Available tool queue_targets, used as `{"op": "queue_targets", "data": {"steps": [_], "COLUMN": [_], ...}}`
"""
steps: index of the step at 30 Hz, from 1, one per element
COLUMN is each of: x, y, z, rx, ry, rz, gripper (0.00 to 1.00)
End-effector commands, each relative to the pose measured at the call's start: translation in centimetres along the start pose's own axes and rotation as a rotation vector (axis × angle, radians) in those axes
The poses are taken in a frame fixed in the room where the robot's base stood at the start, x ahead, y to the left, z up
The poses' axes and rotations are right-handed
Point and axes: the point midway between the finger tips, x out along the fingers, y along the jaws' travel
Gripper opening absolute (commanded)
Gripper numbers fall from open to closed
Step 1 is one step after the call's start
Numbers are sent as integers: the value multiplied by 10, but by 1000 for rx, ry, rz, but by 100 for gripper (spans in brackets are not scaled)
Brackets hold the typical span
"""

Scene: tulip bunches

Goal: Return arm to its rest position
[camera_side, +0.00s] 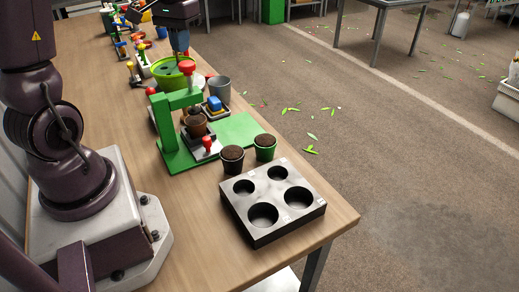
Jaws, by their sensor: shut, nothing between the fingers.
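My gripper (183,51) is in the upper left of the side view, pointing down with its fingers together and nothing seen between them. It is over or just behind a green bowl (165,75); the exact gap cannot be told. My arm's base stands at the left on the wooden table (120,110). The links between base and gripper are partly outside the picture.
A green stand (177,103) with a red knob and a small pot (196,125) is mid-table. Two soil-filled pots (232,159) (265,147) stand by a dark tray with round holes (236,213). A grey cup (219,88) is behind. Colourful small items (121,48) line the far end.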

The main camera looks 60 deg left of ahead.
Motion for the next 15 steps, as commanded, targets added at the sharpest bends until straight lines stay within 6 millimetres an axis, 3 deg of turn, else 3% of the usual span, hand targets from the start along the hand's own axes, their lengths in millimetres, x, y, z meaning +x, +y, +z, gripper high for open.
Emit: {"op": "queue_targets", "data": {"steps": [9, 15], "x": [-40, -54], "y": [90, 127], "z": [90, 150], "rx": [211, 402], "ry": [208, 361], "rz": [30, 80], "gripper": [0, 0]}}
